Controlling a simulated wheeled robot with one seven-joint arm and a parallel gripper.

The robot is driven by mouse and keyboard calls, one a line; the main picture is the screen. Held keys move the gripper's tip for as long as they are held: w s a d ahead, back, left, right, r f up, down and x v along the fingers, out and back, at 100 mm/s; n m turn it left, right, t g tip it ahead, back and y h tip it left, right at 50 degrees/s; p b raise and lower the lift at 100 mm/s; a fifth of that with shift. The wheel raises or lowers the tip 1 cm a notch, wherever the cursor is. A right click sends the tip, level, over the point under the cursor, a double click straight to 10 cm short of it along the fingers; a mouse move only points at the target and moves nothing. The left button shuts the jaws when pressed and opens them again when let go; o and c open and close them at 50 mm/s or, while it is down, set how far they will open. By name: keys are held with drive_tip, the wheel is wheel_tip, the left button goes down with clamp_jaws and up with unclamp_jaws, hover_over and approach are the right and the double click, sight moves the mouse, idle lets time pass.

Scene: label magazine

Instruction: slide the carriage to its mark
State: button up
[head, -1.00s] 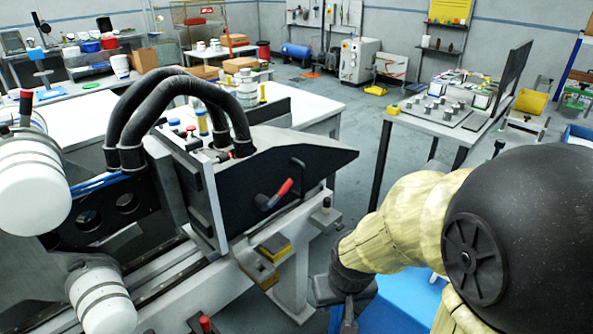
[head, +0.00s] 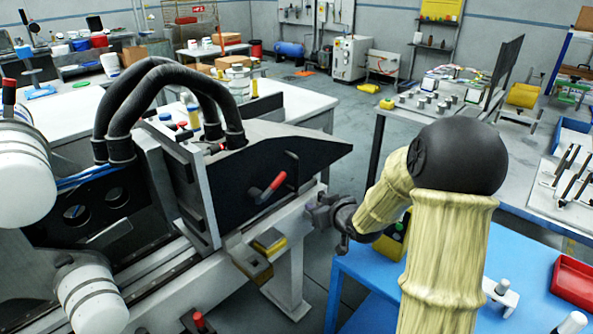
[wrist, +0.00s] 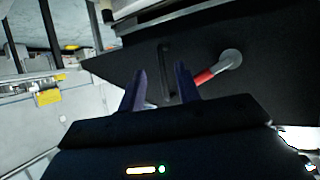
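The carriage (head: 235,190) is a dark wedge-shaped plate behind a pale upright plate, with thick black hoses on top, sitting on a pale rail. A red-ended lever (head: 270,188) and a slim black upright handle (head: 292,167) are on its face. The wrist view also shows the handle (wrist: 164,62) and the red lever (wrist: 212,73). My gripper (head: 316,214) is just right of the carriage face. In the wrist view my gripper (wrist: 160,78) has two fingers apart, with the handle in line with the gap. It looks empty. I cannot clearly identify the mark.
A yellow-topped block (head: 270,241) is on the rail below the carriage. White cylinders (head: 90,295) stand at the left. A blue table (head: 365,283) with a red tray (head: 577,280) is at the lower right. A grey bench (head: 420,115) stands behind my arm.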

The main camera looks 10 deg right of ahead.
sight(298, 168)
drive_tip(key=w+r+t+y, duration=0.1)
drive_tip(key=w+d+r+n+t+y, duration=0.1)
drive_tip(key=w+r+t+y, duration=0.1)
drive_tip(key=w+t+y, duration=0.1)
drive_tip(key=shift+d+r+b, duration=0.2)
drive_tip(key=shift+d+b, duration=0.1)
drive_tip(key=shift+b, duration=0.05)
drive_tip(key=p+x, duration=0.1)
drive_tip(key=x, duration=1.1)
drive_tip(key=shift+a, duration=0.1)
clamp_jaws()
